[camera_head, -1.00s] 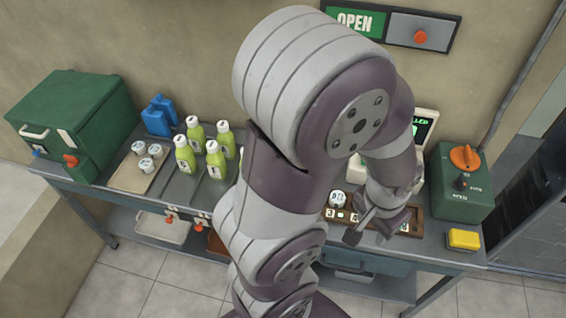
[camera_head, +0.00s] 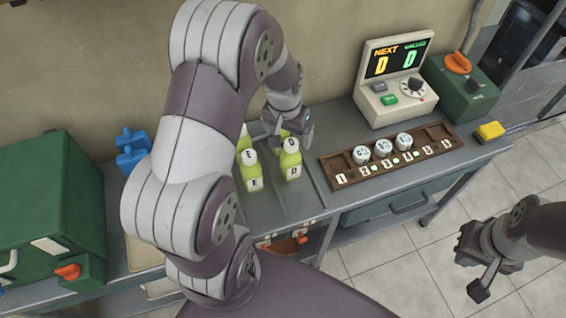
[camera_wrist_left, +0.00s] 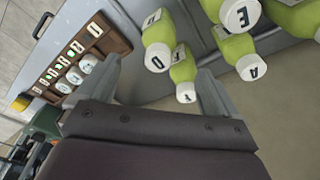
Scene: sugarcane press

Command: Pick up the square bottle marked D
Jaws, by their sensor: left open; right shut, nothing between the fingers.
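The square bottle marked D (camera_head: 291,166) is green with a white label and stands on the counter at the right front of the bottle group. In the left wrist view it (camera_wrist_left: 158,29) shows with a white cap lettered D, between the lines of the fingers. My left gripper (camera_head: 288,131) is open above and behind the D bottle in the head view; whether it touches any bottle cannot be told. Its two fingers also show apart in the left wrist view (camera_wrist_left: 158,68). My right gripper (camera_head: 480,288) is shut and empty at the lower right, off the counter.
Bottle E (camera_head: 252,172) stands left of D; bottle A (camera_wrist_left: 236,50) and another bottle (camera_wrist_left: 183,66) are close by. A wooden rack (camera_head: 398,160) holds three white round pieces. The screen (camera_head: 397,59) reads NEXT D. A green box (camera_head: 50,200) is at left.

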